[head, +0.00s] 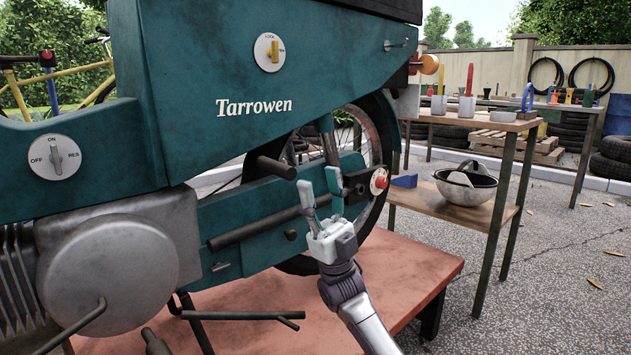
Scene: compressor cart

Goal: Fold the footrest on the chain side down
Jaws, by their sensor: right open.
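A teal motorcycle (205,75) marked "Tarrowen" stands side-on in the head view. A short dark peg (276,167) sticks out from its lower frame, left of my right gripper, and looks like a footrest. A longer dark bar (255,225) runs below it. I cannot tell for sure which part is the chain-side footrest. My right gripper (319,185) is open and empty, fingers pointing up, in front of the teal rear arm. It partly hides a dark bracket (357,184) beside a red button (380,182). Whether it touches anything is unclear. My left gripper is out of view.
The motorcycle stands over a red-brown platform (425,262). A dark forked lever (245,316) sticks out low in front. A wooden bench (455,215) at right holds a bowl-shaped helmet (466,188) and tools.

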